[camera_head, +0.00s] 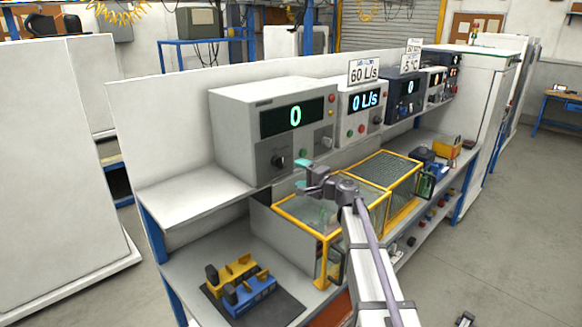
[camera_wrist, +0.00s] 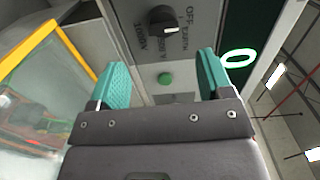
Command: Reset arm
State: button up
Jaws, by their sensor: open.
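My gripper (camera_head: 303,176) is raised in front of the large grey instrument box (camera_head: 232,125) with the green "0" display (camera_head: 295,116). In the wrist view my gripper (camera_wrist: 163,85) shows two teal fingertips wide apart with nothing between them. Beyond the fingers is the panel with a black rotary knob (camera_wrist: 163,19), with OFF lettering beside it, and a green button (camera_wrist: 165,79). The knob (camera_head: 278,161) also shows in the head view. The fingers appear apart from the panel, though the exact gap is hard to tell.
A yellow-framed glass enclosure (camera_head: 332,232) stands just below and beside my arm. More instrument boxes, including one reading "0 L/s" (camera_head: 365,103), line the shelf to the right. Blue and yellow devices (camera_head: 240,284) lie on a dark mat at lower left. Open floor (camera_head: 500,260) lies at right.

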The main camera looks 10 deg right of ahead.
jog(key=s+a+f+n+g+h, duration=0.1)
jog(key=s+a+f+n+g, duration=0.3)
jog(key=s, duration=0.3)
jog(key=s+a+f+n+g+h, duration=0.1)
jog(key=s+f+n+g, duration=0.2)
jog(key=s+f+g, duration=0.4)
jog(key=s+f+n+g+h, duration=0.2)
jog(key=s+f+h, duration=0.1)
jog(key=s, duration=0.8)
jog(key=s+f+n+g+h, duration=0.1)
jog(key=s+h, duration=0.4)
jog(key=s, duration=0.7)
notch_tip(320, 180, down, 2)
jog(key=shift+n+g, duration=0.4)
jog(key=shift+n, duration=0.1)
